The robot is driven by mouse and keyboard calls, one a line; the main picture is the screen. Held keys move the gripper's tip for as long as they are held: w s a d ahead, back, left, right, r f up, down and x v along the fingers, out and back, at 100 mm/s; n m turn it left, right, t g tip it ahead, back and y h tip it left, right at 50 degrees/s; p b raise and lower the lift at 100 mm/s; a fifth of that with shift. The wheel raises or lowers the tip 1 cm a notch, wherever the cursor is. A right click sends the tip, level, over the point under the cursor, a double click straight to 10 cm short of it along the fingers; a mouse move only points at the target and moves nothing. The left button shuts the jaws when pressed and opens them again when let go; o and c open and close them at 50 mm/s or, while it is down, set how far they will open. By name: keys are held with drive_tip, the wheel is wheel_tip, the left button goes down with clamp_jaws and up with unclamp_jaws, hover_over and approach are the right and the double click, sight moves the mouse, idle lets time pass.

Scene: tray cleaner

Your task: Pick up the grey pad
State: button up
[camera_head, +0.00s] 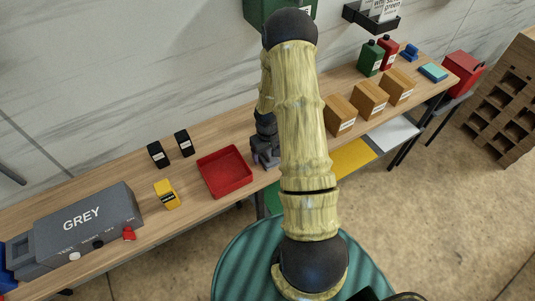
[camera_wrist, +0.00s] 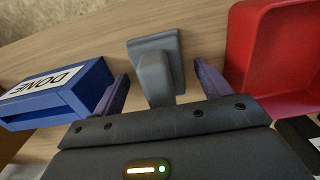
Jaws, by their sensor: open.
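The grey pad (camera_wrist: 148,45) lies on the wooden bench in the wrist view, a flat base with a raised block-like handle (camera_wrist: 155,78). My gripper (camera_wrist: 162,88) is open, with one finger on each side of the handle and a visible gap on both sides. The fingers do not appear to touch the pad. In the head view my gripper (camera_head: 265,152) is low over the bench, just right of the red tray (camera_head: 228,188). My arm crosses the picture there, and I cannot make out the pad in that view.
In the wrist view a blue box marked DONE (camera_wrist: 60,88) is close on the left and the red tray (camera_wrist: 238,45) close on the right. In the head view a yellow container (camera_head: 166,194), black containers (camera_head: 158,155) and a machine marked GREY (camera_head: 95,225) stand leftward; cardboard boxes (camera_head: 341,118) stand rightward.

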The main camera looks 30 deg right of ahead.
drive_tip(key=shift+c, duration=0.5)
drive_tip(key=c, duration=1.1)
drive_tip(key=shift+r, duration=0.15)
wheel_tip(320, 180, up, 10)
drive_tip(key=b, duration=0.2)
drive_tip(key=shift+b, duration=0.4)
drive_tip(key=shift+o, duration=1.1)
